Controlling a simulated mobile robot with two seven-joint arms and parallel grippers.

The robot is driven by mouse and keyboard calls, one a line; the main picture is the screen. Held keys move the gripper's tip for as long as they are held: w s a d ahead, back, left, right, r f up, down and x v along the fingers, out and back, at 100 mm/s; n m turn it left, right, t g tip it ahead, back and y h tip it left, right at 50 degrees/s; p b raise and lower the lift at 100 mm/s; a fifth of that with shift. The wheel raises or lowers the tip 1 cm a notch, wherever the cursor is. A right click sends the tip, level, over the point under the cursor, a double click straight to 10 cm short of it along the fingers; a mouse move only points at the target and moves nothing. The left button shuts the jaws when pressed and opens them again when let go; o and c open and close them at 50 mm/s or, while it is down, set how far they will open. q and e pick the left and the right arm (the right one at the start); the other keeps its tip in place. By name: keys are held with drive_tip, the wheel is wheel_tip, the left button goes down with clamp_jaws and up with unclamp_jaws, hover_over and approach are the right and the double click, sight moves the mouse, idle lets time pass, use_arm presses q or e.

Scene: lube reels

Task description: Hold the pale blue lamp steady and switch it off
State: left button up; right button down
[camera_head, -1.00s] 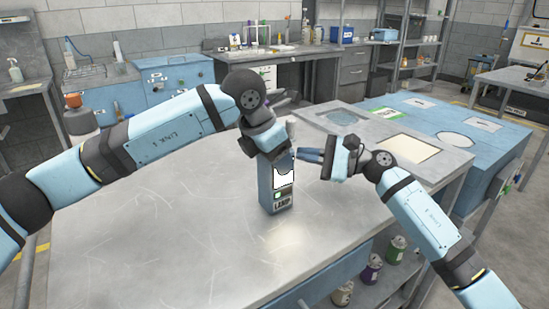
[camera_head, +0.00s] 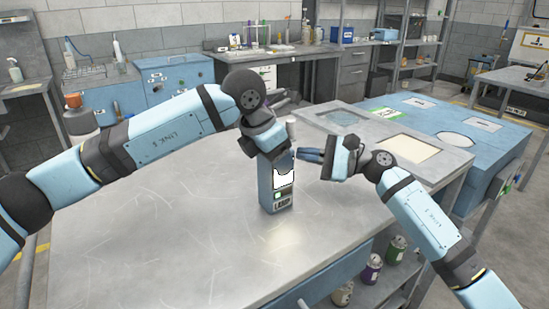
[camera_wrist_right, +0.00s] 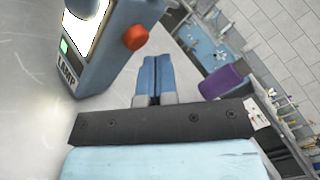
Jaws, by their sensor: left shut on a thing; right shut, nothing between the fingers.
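The pale blue lamp (camera_head: 267,190) stands upright on the grey table, with a bright white panel and a small green light. It also shows at the left of the right wrist view (camera_wrist_right: 103,62), with an orange-red knob (camera_wrist_right: 136,37) on its side. My left gripper (camera_head: 276,152) is shut on the upper part of the lamp; its fingers are mostly hidden by the wrist. My right gripper (camera_head: 300,154) is shut and empty, just right of the lamp. In the right wrist view its closed fingertips (camera_wrist_right: 153,72) are apart from the knob, below and to its right.
The grey table (camera_head: 160,240) is clear around the lamp. A blue unit (camera_head: 460,128) with inset panels adjoins at the right. Several cans (camera_head: 373,272) stand on a shelf below the table's right edge. A bench with bottles is behind.

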idle(0.4)
drive_tip(key=shift+s+a, duration=0.3)
drive_tip(key=shift+a, duration=0.1)
drive_tip(key=shift+s+a, duration=0.1)
drive_tip(key=shift+a, duration=0.05)
idle(0.4)
drive_tip(key=shift+w+d, duration=0.4)
drive_tip(key=shift+d, duration=0.15)
drive_tip(key=w+d, duration=0.2)
drive_tip(key=d, duration=0.1)
drive_tip(key=w+d, duration=0.1)
drive_tip(key=d, duration=0.1)
drive_tip(key=shift+w, duration=0.15)
idle(0.4)
